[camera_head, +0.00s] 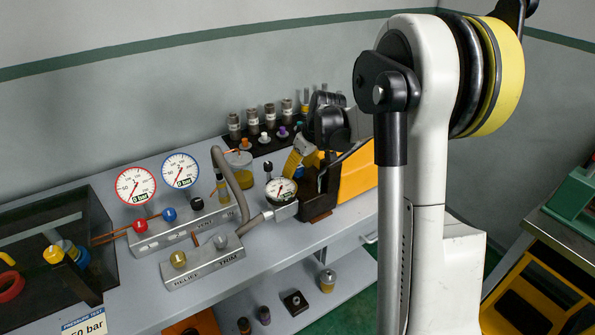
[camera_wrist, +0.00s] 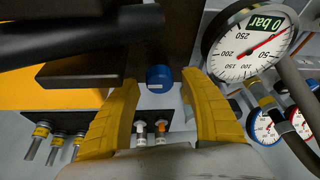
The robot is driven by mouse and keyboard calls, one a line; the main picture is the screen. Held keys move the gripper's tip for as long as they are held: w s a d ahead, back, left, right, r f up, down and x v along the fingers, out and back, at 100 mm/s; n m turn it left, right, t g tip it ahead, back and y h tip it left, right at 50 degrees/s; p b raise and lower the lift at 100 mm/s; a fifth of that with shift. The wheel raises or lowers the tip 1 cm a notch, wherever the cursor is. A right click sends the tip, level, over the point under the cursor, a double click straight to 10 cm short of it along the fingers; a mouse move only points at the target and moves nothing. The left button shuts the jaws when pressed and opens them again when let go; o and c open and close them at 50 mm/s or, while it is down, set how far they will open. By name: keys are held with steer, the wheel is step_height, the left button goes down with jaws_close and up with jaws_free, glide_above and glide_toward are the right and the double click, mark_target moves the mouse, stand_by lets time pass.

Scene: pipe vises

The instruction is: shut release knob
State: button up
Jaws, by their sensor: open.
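A blue round knob (camera_wrist: 158,77), likely the release knob, shows in the wrist view beside a dark block. My gripper (camera_wrist: 160,90) is open, with one yellow finger on each side of the knob. Contact with the knob cannot be told.
A manifold (camera_head: 185,228) with red, blue and black knobs and two dial gauges stands left. The bench front (camera_head: 300,243) is clear.

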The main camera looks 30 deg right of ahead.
jaws_close()
steer(key=shift+m, duration=0.3)
steer(key=m+h+p, duration=0.1)
steer(key=m, duration=0.2)
steer(key=shift+a+m+h, duration=0.1)
steer(key=shift+m+h, duration=0.2)
steer(key=m+h, duration=0.1)
steer(key=m, duration=0.3)
steer(key=shift+m+h+p, duration=0.3)
steer(key=shift+h, duration=0.1)
steer(key=m+g+h, duration=0.1)
steer(key=m, duration=0.3)
steer(key=m+g, duration=0.1)
steer(key=m, duration=0.1)
steer(key=m+g+h+p, duration=0.1)
steer(key=m, duration=0.2)
